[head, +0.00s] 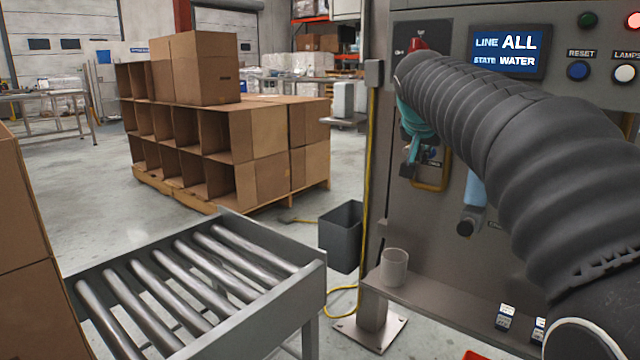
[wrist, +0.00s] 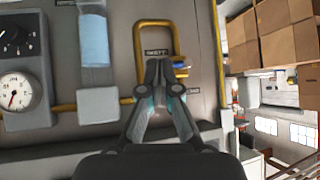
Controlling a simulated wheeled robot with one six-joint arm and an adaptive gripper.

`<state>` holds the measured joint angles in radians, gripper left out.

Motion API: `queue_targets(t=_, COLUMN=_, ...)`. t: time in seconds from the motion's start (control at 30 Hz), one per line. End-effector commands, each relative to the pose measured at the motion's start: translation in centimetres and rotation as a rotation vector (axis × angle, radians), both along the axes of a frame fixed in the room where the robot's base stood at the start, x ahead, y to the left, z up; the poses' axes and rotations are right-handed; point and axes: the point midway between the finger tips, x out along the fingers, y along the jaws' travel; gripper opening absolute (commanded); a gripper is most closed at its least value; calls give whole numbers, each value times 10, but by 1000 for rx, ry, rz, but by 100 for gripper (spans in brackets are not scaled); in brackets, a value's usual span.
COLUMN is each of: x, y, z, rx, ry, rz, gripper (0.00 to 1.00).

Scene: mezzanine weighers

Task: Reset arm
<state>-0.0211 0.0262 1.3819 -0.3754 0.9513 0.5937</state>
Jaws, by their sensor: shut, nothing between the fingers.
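My gripper (wrist: 163,70) is shut and empty in the wrist view, its two fingertips together in front of the grey panel (wrist: 190,40). A yellow pipe loop (wrist: 141,40) and a small blue part lie close behind the fingertips; I cannot tell whether they touch. In the head view my dark ribbed arm reaches from the lower right to the upper left across the panel (head: 560,80). The gripper's teal part shows beside the panel, and the arm hides much of it.
A display (head: 506,50) reads LINE ALL, STATE WATER. A cup (head: 394,268) stands on the panel's ledge (head: 450,318). A roller conveyor (head: 270,318) and stacked cartons (head: 195,75) are to the left. A gauge (wrist: 18,91) and a clear blue cylinder (wrist: 93,38) show in the wrist view.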

Motion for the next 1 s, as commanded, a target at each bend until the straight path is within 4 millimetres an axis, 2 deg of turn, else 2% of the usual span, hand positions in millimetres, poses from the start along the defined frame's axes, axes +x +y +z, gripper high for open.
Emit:
queue_targets(t=0.17, x=-40, y=12, z=-53, rx=-40, ry=144, rz=130, gripper=0)
queue_targets(t=0.27, x=-75, y=20, z=-84, rx=-54, ry=227, rz=212, gripper=0)
queue_targets(t=0.5, x=-180, y=39, z=-151, rx=-50, ry=376, rz=383, gripper=0)
queue_targets(t=0.7, x=-270, y=51, z=-197, rx=-12, ry=443, rz=460, gripper=0)
queue_targets(t=0.8, x=-307, y=55, z=-213, rx=16, ry=449, rz=462, gripper=0)
queue_targets(t=0.9, x=-331, y=57, z=-219, rx=27, ry=441, rz=460, gripper=0)
queue_targets(t=1.0, x=-341, y=56, z=-212, rx=20, ry=413, rz=457, gripper=0)
